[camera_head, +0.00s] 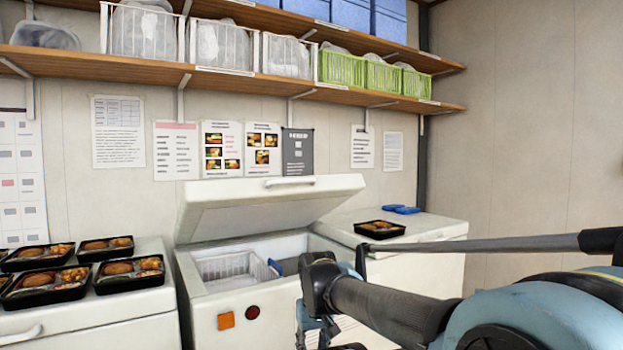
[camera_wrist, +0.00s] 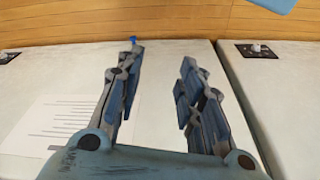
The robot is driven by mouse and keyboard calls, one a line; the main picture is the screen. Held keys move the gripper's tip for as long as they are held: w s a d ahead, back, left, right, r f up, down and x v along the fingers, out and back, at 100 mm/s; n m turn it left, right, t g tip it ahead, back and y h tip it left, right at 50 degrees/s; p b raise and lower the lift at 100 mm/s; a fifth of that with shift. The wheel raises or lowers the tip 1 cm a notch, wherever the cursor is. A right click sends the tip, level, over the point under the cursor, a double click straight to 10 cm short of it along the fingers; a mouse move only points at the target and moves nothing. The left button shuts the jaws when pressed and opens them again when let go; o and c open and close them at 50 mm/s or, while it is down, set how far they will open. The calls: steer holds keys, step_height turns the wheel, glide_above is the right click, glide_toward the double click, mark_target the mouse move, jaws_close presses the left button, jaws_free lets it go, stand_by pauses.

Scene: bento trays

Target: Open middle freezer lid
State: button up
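The middle freezer (camera_head: 275,318) is white, with an orange square and a round red part on its front. Its lid (camera_head: 262,212) is raised and tilted back, with a handle (camera_head: 290,182) along the upper edge. The opening shows a white basket (camera_head: 230,268) and a blue item inside. My gripper (camera_head: 314,328) is low in front of the freezer's right side, apart from the lid and its handle, partly hidden by my arm. In the wrist view my gripper (camera_wrist: 160,58) has its two fingers spread, with nothing between them, facing a pale surface.
Black food trays (camera_head: 40,285) stand on the left freezer (camera_head: 100,315). One tray (camera_head: 380,229) and blue items (camera_head: 402,209) lie on the right freezer (camera_head: 440,226). A wooden shelf (camera_head: 230,79) with baskets hangs above the lid. The wrist view shows a lined sheet-like patch (camera_wrist: 70,125).

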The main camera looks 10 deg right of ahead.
steer(key=shift+d, duration=0.35)
steer(key=w+r+m, duration=0.5)
steer(key=w+r, duration=0.6)
steer(key=r, duration=0.9)
steer(key=w+d+r+m+g, duration=0.1)
steer(key=w+r+m, duration=0.4)
steer(key=w+r, duration=1.05)
steer(key=w+r+m, duration=0.5)
steer(key=w+r, duration=0.1)
steer(key=r, duration=1.8)
steer(key=f, duration=1.1)
steer(key=w+f, duration=0.1)
steer(key=f, duration=0.5)
steer(key=shift+w+a, duration=0.1)
steer(key=shift+a, duration=0.05)
jaws_close()
